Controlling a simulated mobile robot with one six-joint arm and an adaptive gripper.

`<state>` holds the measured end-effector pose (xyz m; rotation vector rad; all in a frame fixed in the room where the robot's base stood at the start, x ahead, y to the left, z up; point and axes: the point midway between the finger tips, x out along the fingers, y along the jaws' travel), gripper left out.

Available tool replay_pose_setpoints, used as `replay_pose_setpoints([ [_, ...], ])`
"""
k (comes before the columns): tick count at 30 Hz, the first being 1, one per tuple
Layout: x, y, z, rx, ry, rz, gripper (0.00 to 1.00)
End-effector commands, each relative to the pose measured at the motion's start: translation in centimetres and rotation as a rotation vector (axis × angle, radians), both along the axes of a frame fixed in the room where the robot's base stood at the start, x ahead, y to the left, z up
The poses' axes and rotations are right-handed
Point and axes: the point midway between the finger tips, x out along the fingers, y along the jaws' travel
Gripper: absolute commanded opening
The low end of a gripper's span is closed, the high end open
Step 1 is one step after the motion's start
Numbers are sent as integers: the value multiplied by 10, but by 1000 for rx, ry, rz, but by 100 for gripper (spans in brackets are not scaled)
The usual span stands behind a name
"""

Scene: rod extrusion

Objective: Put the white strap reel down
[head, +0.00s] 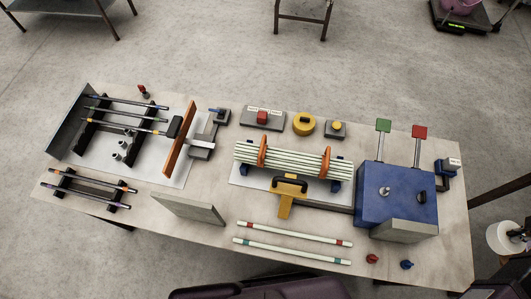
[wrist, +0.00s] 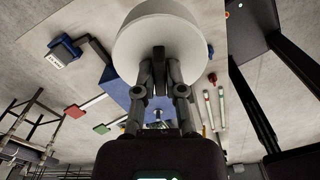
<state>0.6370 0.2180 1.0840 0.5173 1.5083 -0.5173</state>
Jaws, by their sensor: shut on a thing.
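The white strap reel (head: 503,238) is at the far right of the head view, just off the right end of the table in the picture. In the wrist view the reel (wrist: 135,38) fills the top middle as a pale round disc with a raised rim. My gripper (wrist: 160,56) is shut on the reel at its near part. In the head view my gripper (head: 519,234) shows only partly, at the right edge. The reel's far side and underside are hidden. I cannot tell how high it is held.
The table (head: 450,262) bears a blue box machine (head: 370,195), a rod bundle (head: 290,160) with orange rings, two loose pale rods (head: 295,232), and red (head: 372,259) and blue (head: 407,265) knobs near its right front. A dark stand (head: 465,15) with a purple item is at top right.

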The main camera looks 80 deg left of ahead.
Motion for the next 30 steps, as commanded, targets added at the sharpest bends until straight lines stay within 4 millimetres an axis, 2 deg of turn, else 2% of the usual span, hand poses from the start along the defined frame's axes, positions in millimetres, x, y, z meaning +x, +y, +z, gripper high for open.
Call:
replay_pose_setpoints([
  [5, 0, 1, -1, 0, 0, 2, 0],
  [11, 3, 8, -12, 0, 0, 24, 0],
  [17, 8, 26, -37, 0, 0, 85, 0],
  [30, 18, 82, -101, 0, 0, 270, 0],
])
